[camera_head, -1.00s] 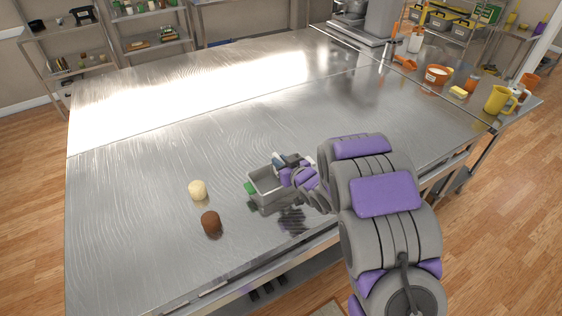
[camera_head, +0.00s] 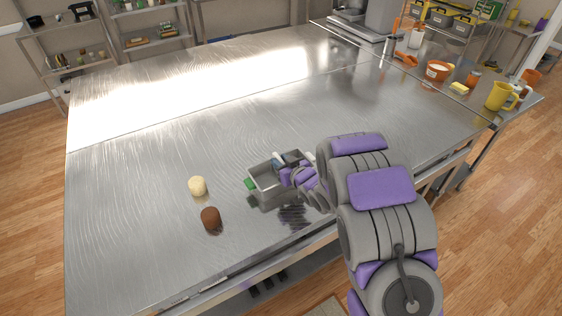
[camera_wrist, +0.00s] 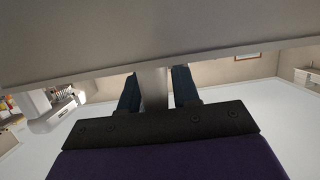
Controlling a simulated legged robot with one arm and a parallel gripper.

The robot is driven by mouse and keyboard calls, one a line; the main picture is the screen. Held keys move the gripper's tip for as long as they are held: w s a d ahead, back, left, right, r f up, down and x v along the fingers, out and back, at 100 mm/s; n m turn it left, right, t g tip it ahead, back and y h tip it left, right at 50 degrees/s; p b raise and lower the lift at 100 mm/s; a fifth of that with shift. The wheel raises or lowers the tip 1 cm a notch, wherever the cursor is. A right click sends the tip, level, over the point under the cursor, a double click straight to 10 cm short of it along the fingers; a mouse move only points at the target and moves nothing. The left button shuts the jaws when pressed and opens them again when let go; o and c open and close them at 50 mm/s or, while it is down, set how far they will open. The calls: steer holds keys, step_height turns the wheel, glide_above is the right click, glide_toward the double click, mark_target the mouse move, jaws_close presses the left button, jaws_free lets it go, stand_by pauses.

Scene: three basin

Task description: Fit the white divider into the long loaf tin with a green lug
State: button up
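The long grey loaf tin (camera_head: 268,189) stands near the front edge of the steel table, with a green lug (camera_head: 250,184) on its left end. My gripper (camera_head: 283,163) is over the right part of the tin and hides much of it. In the wrist view, its two dark fingers (camera_wrist: 156,90) close on a pale stem (camera_wrist: 153,88), which looks like part of the white divider. A broad pale grey surface fills the top of that view; I cannot tell whether it is divider or tin. How deep the divider sits is hidden.
A cream cylinder (camera_head: 198,186) and a brown cylinder (camera_head: 210,218) stand left of the tin. Yellow jug (camera_head: 501,96), orange bowl (camera_head: 438,71) and other wares are far right. The table's left and back are clear.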

steer(key=o, duration=0.3)
steer(key=p+v, duration=0.5)
steer(key=v, duration=0.7)
steer(key=shift+w+r, duration=0.15)
steer(key=shift+p, duration=0.75)
steer(key=p, duration=0.2)
steer(key=s+p, duration=0.1)
steer(key=p, duration=0.2)
steer(key=shift+d+r, duration=0.2)
steer(key=shift+d, duration=0.1)
